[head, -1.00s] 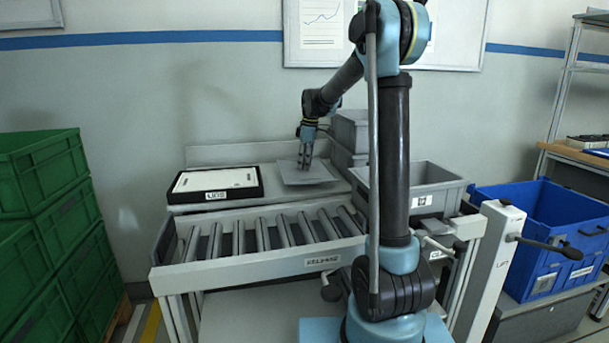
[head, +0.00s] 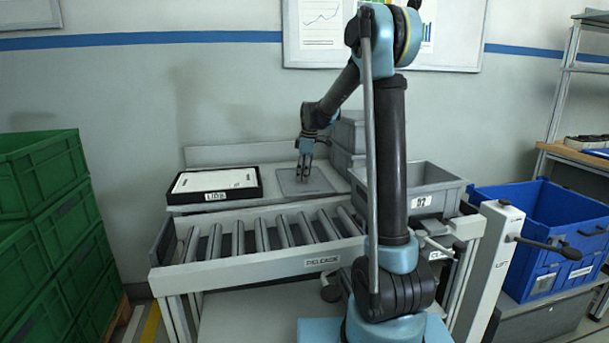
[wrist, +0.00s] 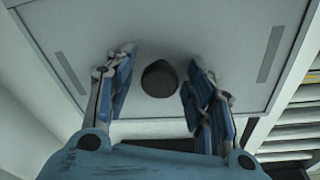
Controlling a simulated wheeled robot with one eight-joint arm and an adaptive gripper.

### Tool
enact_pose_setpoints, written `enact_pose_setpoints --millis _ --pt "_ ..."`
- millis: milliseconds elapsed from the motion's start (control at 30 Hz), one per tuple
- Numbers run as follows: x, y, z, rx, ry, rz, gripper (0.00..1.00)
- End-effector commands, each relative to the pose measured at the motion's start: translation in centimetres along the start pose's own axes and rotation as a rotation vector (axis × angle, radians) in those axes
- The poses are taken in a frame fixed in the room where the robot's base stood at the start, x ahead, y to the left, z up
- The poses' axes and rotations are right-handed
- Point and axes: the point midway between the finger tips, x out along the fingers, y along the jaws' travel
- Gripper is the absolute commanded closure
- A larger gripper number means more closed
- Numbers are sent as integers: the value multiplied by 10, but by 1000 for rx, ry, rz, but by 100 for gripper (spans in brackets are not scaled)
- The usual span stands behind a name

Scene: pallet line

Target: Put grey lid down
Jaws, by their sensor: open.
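The grey lid (head: 295,181) lies flat on the bench behind the rollers, to the right of the black-rimmed tray. In the wrist view the grey lid (wrist: 215,55) fills most of the picture, with a round dark knob (wrist: 160,78) at its middle. My gripper (head: 304,173) is above the lid, pointing down. In the wrist view my gripper (wrist: 158,75) is open, with one finger on each side of the knob and a visible gap to it on both sides.
A black-rimmed tray (head: 213,196) with a white panel stands left of the lid. A roller conveyor (head: 250,234) runs in front. Grey crates (head: 347,133) stand close on the right, with an open grey bin (head: 432,186) nearer. Green crates (head: 45,170) are far left.

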Motion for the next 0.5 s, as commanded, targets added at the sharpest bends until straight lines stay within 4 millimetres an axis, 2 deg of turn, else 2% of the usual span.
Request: enact_pose_setpoints --millis 233,500 --pt "-18 0 0 0 0 0 51" --pt "-69 0 0 1 0 0 51"
